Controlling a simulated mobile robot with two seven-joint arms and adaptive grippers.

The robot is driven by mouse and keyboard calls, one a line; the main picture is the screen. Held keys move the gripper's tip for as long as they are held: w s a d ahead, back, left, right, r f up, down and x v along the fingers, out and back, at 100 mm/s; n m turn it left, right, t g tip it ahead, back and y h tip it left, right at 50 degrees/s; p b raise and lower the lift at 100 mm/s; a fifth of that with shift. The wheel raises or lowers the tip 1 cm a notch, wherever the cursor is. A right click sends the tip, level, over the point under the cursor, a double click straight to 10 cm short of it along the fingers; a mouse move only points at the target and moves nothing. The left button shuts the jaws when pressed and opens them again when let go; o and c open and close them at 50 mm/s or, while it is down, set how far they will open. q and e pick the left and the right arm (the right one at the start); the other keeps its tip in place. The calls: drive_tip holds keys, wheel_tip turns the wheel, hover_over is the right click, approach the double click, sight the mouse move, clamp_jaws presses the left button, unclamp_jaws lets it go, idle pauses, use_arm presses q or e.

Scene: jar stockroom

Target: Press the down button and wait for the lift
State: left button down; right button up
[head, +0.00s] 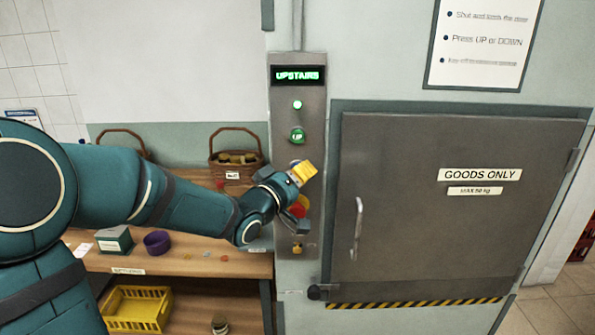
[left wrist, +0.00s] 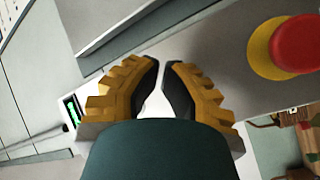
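The lift's control panel (head: 286,185) stands upright left of the lift door (head: 420,225). Its display (head: 297,75) reads UPSTAIRS in green. The UP button (head: 297,135) glows green. My left gripper (head: 307,171) is in front of the panel, just below the UP button, and hides the part where a down button could be. I cannot tell whether it touches the panel. In the left wrist view the fingers (left wrist: 161,68) are shut with nothing held. A red stop button (left wrist: 298,44) on a yellow base is beside them. The grey lift door is closed. My right gripper is not in view.
A small green light (head: 297,104) is above the UP button and a key switch (head: 297,248) is low on the panel. A wooden bench (head: 190,262) at left bears a purple ring (head: 157,243) and a basket (head: 236,160). A yellow crate (head: 137,309) is below.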

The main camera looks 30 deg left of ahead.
use_arm(q)
drive_tip(key=shift+w+a, duration=0.1)
drive_tip(key=shift+w, duration=0.15)
